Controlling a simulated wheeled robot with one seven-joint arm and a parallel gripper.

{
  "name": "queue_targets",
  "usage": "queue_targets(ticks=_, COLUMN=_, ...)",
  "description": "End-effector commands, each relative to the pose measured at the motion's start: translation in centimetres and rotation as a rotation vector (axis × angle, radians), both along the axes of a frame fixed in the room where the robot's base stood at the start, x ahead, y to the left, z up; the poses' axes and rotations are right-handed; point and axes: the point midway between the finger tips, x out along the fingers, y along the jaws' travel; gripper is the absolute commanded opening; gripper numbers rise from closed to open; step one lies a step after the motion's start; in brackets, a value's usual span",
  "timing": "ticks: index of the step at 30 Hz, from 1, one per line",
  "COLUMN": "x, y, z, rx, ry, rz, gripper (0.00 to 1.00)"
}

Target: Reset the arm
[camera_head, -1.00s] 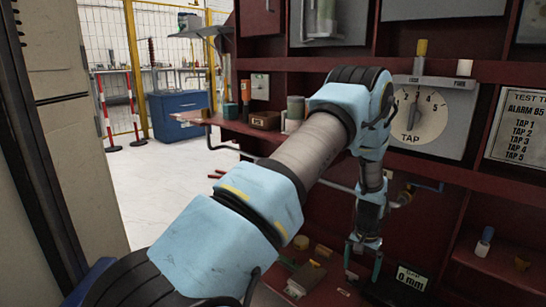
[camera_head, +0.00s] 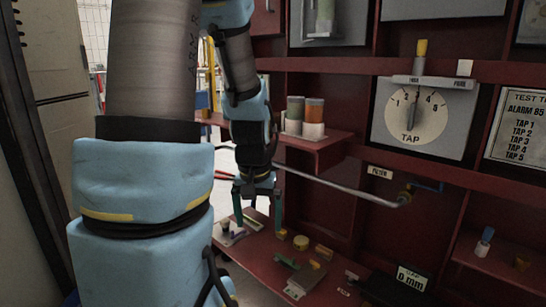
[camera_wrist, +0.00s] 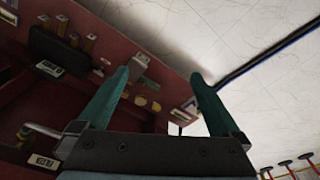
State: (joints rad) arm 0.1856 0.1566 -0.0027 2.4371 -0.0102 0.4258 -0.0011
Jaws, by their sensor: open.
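My gripper (camera_head: 257,222) points down in the head view, in front of the red cabinet and above its low shelf. Its two teal fingers stand apart with nothing between them. In the wrist view the gripper (camera_wrist: 158,82) is also open and empty, with the shelf's small objects and the pale floor beyond the fingertips. My blue arm stands folded on the left of the head view and hides part of the cabinet's left side.
The low red shelf (camera_head: 256,255) holds several small parts, including a yellow round piece (camera_head: 301,242). A grey pipe (camera_head: 345,190) crosses behind the gripper. A TAP dial (camera_head: 412,118) is on the cabinet. An upper shelf (camera_head: 325,146) carries two cylinders. Pale floor (camera_wrist: 240,35) is open in the wrist view.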

Motion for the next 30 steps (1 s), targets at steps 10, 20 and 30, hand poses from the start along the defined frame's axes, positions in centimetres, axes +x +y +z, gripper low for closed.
queue_targets(ticks=10, x=-4.3, y=3.3, z=4.6, rx=0.000, ry=-0.017, rz=0.080, gripper=1.00)
queue_targets(ticks=20, x=-4.2, y=3.3, z=12.3, rx=0.000, ry=-0.018, rz=0.079, gripper=1.00)
queue_targets(ticks=30, x=-4.2, y=3.3, z=22.8, rx=0.000, ry=-0.017, rz=0.079, gripper=1.00)
